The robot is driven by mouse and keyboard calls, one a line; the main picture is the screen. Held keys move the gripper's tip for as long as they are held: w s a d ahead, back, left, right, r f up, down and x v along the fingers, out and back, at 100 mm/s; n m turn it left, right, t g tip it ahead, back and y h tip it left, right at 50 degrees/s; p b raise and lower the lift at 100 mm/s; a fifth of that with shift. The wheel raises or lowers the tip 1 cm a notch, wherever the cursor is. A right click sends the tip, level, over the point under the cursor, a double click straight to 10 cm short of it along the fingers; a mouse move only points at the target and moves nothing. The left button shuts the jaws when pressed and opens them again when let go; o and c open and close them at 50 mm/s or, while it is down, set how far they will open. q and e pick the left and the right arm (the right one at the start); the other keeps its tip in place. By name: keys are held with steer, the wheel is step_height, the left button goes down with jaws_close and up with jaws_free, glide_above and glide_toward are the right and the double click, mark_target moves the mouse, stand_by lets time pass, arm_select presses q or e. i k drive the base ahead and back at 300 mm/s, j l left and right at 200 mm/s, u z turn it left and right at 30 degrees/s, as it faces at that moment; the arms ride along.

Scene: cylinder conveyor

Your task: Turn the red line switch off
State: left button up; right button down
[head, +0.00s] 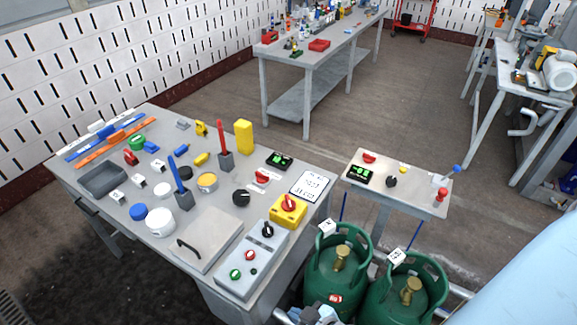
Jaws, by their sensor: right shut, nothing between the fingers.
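Several red controls show, and I cannot tell by label which is the red line switch. A yellow box with a red rotary switch (289,205) sits at the right edge of the large grey table. A red knob (262,177) lies just behind it. A tall red lever (222,140) stands upright on a dark base. On the small side table are a red knob (369,157) and a small red lever (440,194). My right gripper (321,314) is low at the bottom edge, partly cut off, shut and empty, apart from all of them. My left gripper is not in view.
The large table (185,268) also holds a grey panel with buttons (250,262), a blue lever (182,190) and a yellow block (244,138).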

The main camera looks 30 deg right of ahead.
mark_target(287, 204)
steer(key=z, duration=1)
steer(key=k+l+u, duration=0.15)
steer(key=u, duration=0.15)
